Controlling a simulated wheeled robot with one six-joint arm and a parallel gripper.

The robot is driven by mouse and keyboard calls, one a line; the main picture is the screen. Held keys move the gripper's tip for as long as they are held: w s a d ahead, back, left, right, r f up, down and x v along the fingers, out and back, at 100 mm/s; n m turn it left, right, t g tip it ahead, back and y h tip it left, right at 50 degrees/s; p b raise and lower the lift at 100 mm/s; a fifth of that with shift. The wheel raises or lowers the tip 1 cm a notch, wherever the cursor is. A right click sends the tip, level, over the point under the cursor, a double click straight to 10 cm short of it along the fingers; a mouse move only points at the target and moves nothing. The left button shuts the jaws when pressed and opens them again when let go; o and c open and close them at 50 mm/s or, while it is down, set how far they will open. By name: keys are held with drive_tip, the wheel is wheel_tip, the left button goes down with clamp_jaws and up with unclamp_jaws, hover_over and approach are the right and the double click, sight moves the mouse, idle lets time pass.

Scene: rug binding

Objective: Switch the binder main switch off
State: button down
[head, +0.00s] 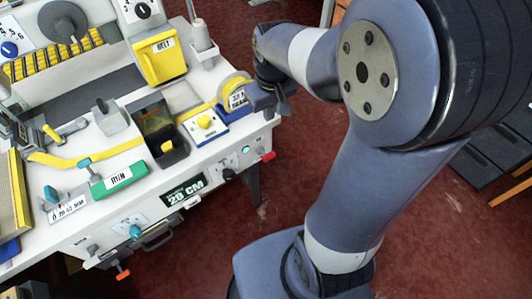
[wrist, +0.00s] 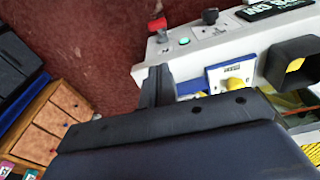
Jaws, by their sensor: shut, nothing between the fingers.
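The binder machine is a white table (head: 60,232) on the left of the head view. Its front panel carries a black knob (head: 228,173) on a pale plate, a lit green lamp (head: 245,150) and a red-ended part (head: 268,156) at the corner. The wrist view also shows the black knob (wrist: 210,15), green lamp (wrist: 184,41) and red part (wrist: 157,23). Which control is the main switch cannot be read. My gripper (head: 264,101) is shut and empty beside the table's right end, near the tape roll. Its dark fingers (wrist: 157,85) show in the wrist view, apart from the knob.
A tape roll (head: 236,92), a yellow button on a blue-edged box (head: 205,122), a black bin (head: 165,150) and a yellow BELT guard (head: 158,57) stand on the table. A teal knob (head: 135,232) is on the front. Wooden drawers (wrist: 45,125) stand across open red floor.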

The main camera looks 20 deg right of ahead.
drive_tip(key=b, duration=0.2)
hover_over(268, 154)
drive_tip(key=w, duration=0.1)
wheel_tip(268, 154, down, 4)
drive_tip(key=f, duration=0.1)
drive_tip(key=shift+w+a+r+n, duration=0.15)
drive_tip(key=shift+a+r+n, duration=0.15)
drive_tip(key=shift+a+n, duration=0.1)
drive_tip(key=f, duration=0.6)
drive_tip(key=f+b, duration=0.1)
drive_tip(key=f, duration=0.2)
drive_tip(key=shift+w+f, duration=0.2)
drive_tip(key=shift+w, duration=0.1)
drive_tip(key=f, duration=0.1)
drive_tip(key=s+f, duration=0.1)
drive_tip(key=f, duration=0.1)
drive_tip(key=shift+s+d+f, duration=0.1)
drive_tip(key=shift+s+d, duration=0.05)
drive_tip(key=shift+d, duration=0.05)
drive_tip(key=shift+s+f, duration=0.25)
drive_tip(key=shift+f, duration=0.2)
drive_tip(key=shift+d+f+b, duration=0.1)
drive_tip(key=shift+f+b, duration=0.05)
drive_tip(key=shift+b, duration=0.4)
